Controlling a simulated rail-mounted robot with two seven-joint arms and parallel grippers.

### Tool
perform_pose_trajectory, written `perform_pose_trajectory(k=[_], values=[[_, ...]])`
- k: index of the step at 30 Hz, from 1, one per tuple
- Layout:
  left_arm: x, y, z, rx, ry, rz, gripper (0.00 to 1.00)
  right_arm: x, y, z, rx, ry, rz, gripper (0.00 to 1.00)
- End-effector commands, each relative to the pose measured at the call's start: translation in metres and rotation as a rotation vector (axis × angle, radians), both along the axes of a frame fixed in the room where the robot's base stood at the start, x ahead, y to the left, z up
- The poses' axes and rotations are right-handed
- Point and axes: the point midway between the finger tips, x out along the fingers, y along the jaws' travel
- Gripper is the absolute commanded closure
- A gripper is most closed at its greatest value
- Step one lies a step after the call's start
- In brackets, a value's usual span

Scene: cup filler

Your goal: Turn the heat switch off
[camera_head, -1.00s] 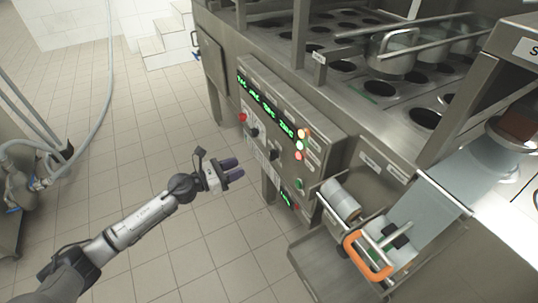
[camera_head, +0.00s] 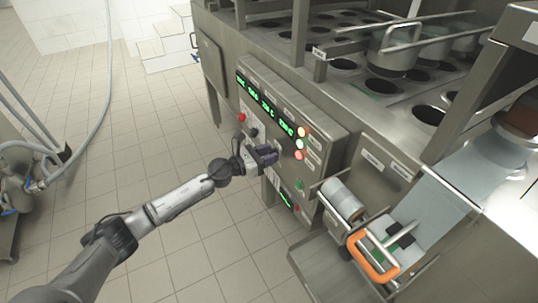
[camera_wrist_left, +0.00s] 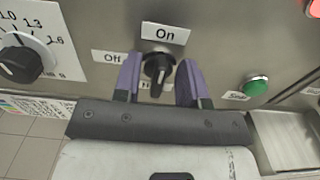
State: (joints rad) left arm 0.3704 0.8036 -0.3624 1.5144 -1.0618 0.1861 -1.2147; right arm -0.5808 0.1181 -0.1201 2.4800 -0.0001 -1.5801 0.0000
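The heat switch (camera_wrist_left: 158,68) is a black rotary knob in the left wrist view, below an "On" label and to the right of an "Off" label; a lower label is partly hidden behind it. Its pointer looks close to upright. My left gripper (camera_wrist_left: 160,82) is open, with one purple finger on each side of the knob and a visible gap on both sides. In the head view my left gripper (camera_head: 272,154) is at the control panel (camera_head: 318,140) and covers much of the switch area. My right gripper is in neither view.
A numbered black dial (camera_wrist_left: 20,62) lies left of the switch, and a green button (camera_wrist_left: 256,86) lies right. In the head view, a red button (camera_head: 241,118) and stacked lights (camera_head: 299,144) are on the panel.

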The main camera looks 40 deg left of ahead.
Motion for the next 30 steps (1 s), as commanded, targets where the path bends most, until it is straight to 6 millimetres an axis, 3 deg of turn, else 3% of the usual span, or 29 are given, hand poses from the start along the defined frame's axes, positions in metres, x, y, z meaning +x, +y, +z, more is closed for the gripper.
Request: perform_pose_trajectory(k=[11, 23, 30], values=[[0.0026, -0.0011, 0.0005, 0.000, -0.001, 0.000, 0.62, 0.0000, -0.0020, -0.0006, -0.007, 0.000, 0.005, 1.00], [0.0024, -0.0011, 0.0005, 0.000, 0.000, 0.000, 0.98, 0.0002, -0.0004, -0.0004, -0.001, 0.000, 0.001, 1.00], [0.0023, -0.0009, 0.0006, -0.002, 0.001, 0.000, 1.00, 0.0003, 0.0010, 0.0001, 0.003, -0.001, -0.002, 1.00]])
